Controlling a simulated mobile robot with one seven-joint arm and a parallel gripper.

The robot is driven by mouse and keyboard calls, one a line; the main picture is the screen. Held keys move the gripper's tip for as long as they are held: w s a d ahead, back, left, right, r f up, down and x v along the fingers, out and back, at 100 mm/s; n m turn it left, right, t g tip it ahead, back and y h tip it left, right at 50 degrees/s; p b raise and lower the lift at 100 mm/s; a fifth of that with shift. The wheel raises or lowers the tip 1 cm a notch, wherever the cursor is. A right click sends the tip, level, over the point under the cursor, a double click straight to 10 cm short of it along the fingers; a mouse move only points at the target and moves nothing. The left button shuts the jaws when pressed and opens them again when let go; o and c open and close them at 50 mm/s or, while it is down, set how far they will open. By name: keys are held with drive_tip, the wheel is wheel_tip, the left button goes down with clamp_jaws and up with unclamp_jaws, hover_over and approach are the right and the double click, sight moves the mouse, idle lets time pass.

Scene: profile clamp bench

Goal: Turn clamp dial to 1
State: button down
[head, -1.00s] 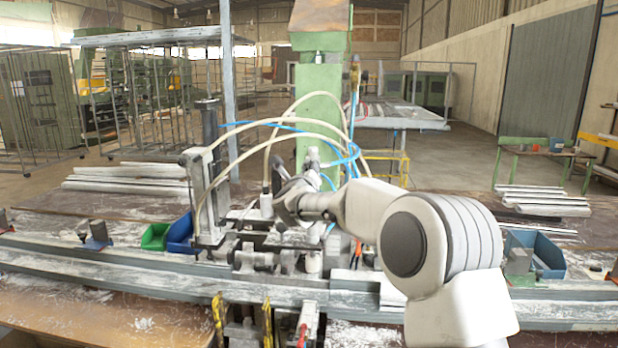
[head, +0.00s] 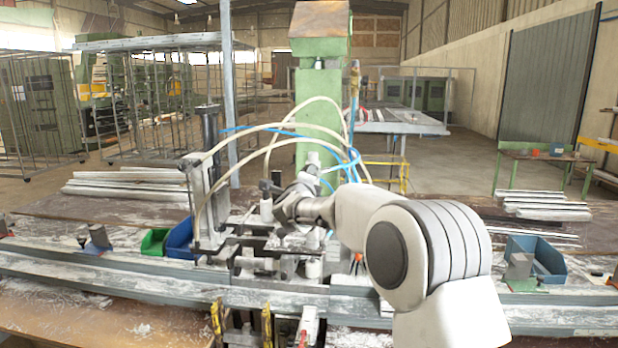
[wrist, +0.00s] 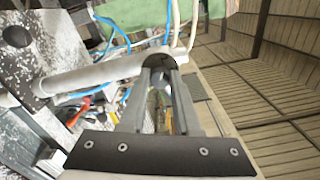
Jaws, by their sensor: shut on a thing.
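The clamp (head: 207,195) stands on the bench, with an upright post and pale hoses. My gripper (head: 280,208) is at the clamp's right side, in front of the green column. In the wrist view, my gripper (wrist: 158,68) has its two grey fingers shut on a dark round part at the end of a pale bar. I take this part to be the clamp dial (wrist: 156,59). The fingers cover much of it, and no numbers or pointer can be read. In the head view I cannot make out the dial.
A green bin (head: 154,241) and a blue bin (head: 180,238) sit left of the clamp. Another blue bin (head: 548,257) is at the right. Blue and pale hoses (head: 300,130) loop above my gripper. A long metal rail (head: 110,275) runs along the bench front.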

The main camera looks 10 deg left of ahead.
idle(0.4)
drive_tip(key=c, duration=0.6)
unclamp_jaws()
drive_tip(key=s+b, duration=0.1)
drive_tip(key=s, duration=0.4)
drive_tip(key=s+b, duration=0.2)
drive_tip(key=s, duration=0.4)
drive_tip(key=s+b, duration=0.1)
drive_tip(key=s, duration=0.5)
drive_tip(key=shift+s+a+b, duration=0.25)
drive_tip(key=shift+b, duration=0.05)
